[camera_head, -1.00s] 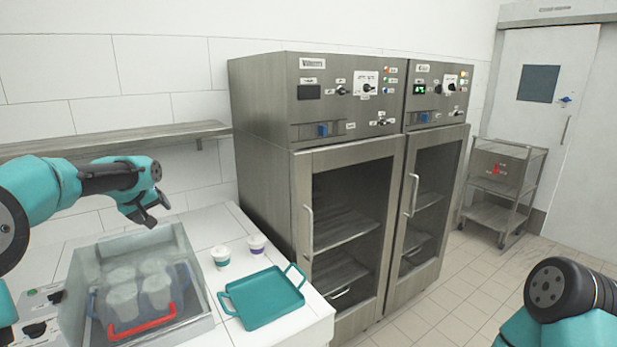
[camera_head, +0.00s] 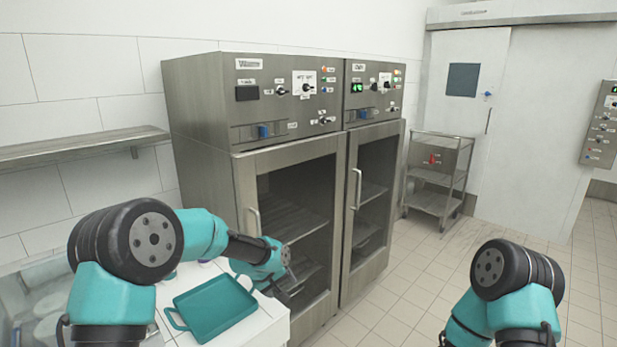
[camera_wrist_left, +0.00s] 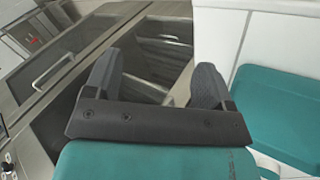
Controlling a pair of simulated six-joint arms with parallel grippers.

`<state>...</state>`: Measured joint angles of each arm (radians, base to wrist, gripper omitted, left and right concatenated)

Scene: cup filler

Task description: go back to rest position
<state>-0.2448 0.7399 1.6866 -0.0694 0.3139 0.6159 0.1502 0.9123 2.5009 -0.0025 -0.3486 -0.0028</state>
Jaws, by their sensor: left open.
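My left gripper (camera_head: 286,283) reaches right past the teal tray, in front of the left steel cabinet door. In the left wrist view its two dark fingers (camera_wrist_left: 157,82) stand apart with nothing between them. The teal tray (camera_head: 213,308) lies on the white counter, partly behind my left arm. Of my right arm (camera_head: 505,290) only upper links show at the lower right; its gripper is not visible.
Two steel cabinets (camera_head: 205,105) with glass doors stand ahead, doors shut. Their handles (camera_head: 356,190) stick out. A steel cart (camera_head: 437,180) stands by the white door at the back. Tiled floor (camera_head: 400,285) is clear between the cabinets and my right arm.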

